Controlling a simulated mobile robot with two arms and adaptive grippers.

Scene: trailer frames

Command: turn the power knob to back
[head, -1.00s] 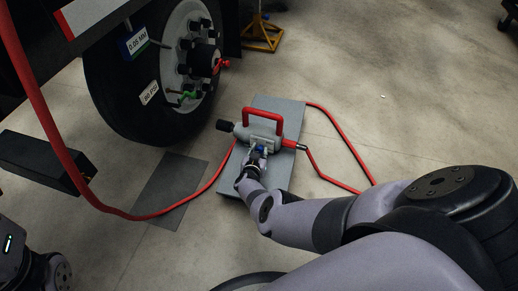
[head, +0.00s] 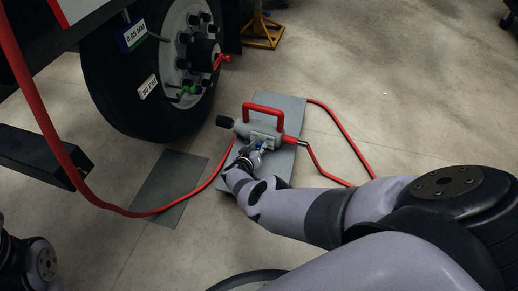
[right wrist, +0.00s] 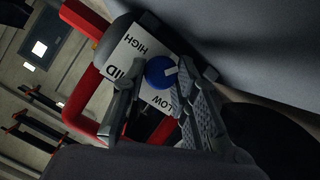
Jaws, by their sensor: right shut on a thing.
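The power tool (head: 268,128), grey with a red top handle and a black end, lies on a grey mat on the floor. Its blue power knob (right wrist: 160,73) sits on a white label plate (right wrist: 128,58) marked HIGH and LOW, with a partly covered middle word, in the right wrist view. A white pointer mark shows on the knob's right side in that view. My right gripper (head: 257,150) is at the tool's near side. In the right wrist view my right gripper (right wrist: 155,88) has its fingers on either side of the knob, shut on it. My left gripper is out of view.
The grey mat (head: 285,107) extends behind the tool. A red hose (head: 340,128) runs right from it; another red hose (head: 125,213) curves left. A large wheel (head: 125,100) stands behind left, with an orange stand (head: 262,38) beyond. Floor at right is clear.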

